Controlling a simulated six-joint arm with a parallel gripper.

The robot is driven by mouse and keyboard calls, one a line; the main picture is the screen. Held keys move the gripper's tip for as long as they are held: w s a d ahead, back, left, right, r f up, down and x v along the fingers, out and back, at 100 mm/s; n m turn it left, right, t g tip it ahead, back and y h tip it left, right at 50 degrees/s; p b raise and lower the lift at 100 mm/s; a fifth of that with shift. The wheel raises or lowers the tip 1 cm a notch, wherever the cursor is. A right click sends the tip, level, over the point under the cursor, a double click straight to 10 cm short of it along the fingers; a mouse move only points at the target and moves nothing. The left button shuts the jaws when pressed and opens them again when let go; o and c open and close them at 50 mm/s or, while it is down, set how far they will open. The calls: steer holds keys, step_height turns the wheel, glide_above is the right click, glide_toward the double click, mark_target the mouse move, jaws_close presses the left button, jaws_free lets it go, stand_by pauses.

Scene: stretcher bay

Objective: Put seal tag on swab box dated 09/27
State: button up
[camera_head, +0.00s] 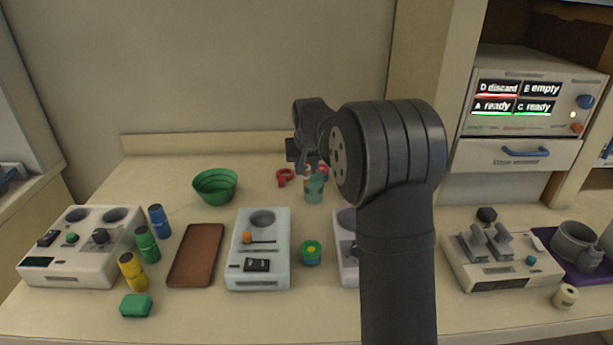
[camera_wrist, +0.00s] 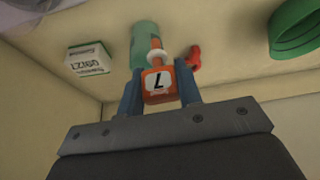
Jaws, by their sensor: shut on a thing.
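My gripper (camera_head: 308,166) is over the back of the table, above the teal cup (camera_head: 314,190). In the wrist view, its two blue fingers (camera_wrist: 160,90) are shut on an orange piece with a white face and a black mark (camera_wrist: 158,83), which looks like the seal tag. An orange stem and a white collar show beyond it, in front of the teal cup (camera_wrist: 145,42). A white and green box (camera_wrist: 88,59) lies left of the cup in the wrist view. Its print is upside down and seems to read 09/27. I cannot make the box out in the head view.
A red ring-shaped thing (camera_head: 285,177) and a green bowl (camera_head: 215,186) stand left of the cup. Several devices line the table front, with a brown tray (camera_head: 196,255) among them. My arm hides part of one device (camera_head: 347,250). A cabinet with a screen (camera_head: 515,98) stands right.

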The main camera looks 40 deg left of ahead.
steer(key=w+d+r, duration=0.2)
steer(key=w+d, duration=0.1)
steer(key=w, duration=0.6)
steer(key=w+d+r, duration=0.2)
steer(key=w, duration=0.7)
steer(key=shift+m, duration=0.4)
steer(key=f, duration=0.9)
steer(key=shift+d+f, duration=0.25)
steer(key=shift+f, duration=0.1)
steer(key=shift+f, duration=0.15)
steer(key=o, duration=0.9)
steer(key=shift+o, duration=0.2)
